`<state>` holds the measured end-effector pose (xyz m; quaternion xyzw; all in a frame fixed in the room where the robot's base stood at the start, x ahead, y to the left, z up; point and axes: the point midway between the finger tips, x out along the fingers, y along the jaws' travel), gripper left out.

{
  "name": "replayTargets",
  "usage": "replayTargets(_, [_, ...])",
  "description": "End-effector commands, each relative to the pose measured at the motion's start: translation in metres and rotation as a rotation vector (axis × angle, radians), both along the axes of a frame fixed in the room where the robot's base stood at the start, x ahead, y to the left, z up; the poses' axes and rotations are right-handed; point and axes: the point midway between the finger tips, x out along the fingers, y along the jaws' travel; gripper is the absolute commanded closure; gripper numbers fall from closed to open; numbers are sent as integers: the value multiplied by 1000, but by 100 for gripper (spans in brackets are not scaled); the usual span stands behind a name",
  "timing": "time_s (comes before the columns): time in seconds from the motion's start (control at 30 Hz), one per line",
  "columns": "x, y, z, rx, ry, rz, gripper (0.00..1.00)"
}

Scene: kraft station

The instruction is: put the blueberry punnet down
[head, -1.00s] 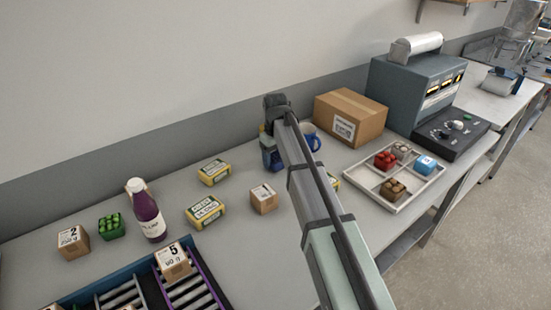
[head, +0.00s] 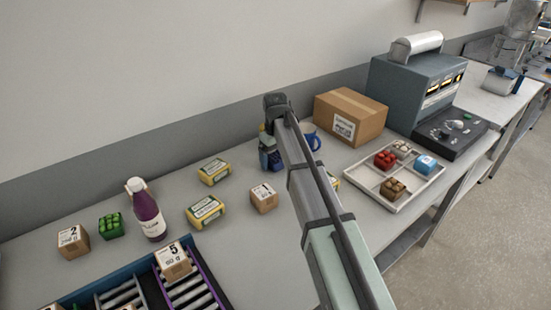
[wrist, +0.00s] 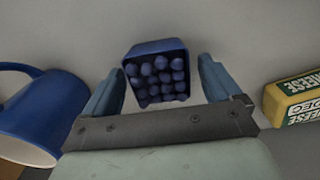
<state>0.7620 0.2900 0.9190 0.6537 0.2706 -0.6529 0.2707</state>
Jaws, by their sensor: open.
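The blueberry punnet (wrist: 157,74), a small dark blue tub of round berries, stands on the table between my fingers in the wrist view. In the head view only part of it (head: 268,158) may show behind my arm, so its base is hard to see there. My gripper (wrist: 160,88) is open, with one blue finger on each side of the punnet. A gap shows on both sides of the punnet. In the head view my gripper (head: 270,142) is partly hidden by my own arm.
A blue mug (wrist: 30,112) stands close on the left in the wrist view, and a yellow cheese pack (wrist: 294,99) on the right. In the head view a cardboard box (head: 350,116) and a divided tray (head: 408,198) stand to the right. A numbered box (head: 264,197) sits nearer.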

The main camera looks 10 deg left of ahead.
Motion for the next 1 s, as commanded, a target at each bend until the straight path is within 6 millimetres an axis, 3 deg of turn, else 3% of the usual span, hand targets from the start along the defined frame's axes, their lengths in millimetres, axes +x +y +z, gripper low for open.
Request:
replayTargets(0.17, [1,0,20,1,-2,0,9])
replayTargets(0.6, [1,1,96,0,-1,0,9])
replayTargets(0.8, [1,0,114,-1,1,0,9])
replayTargets(1.0, [0,0,120,-1,1,0,9])
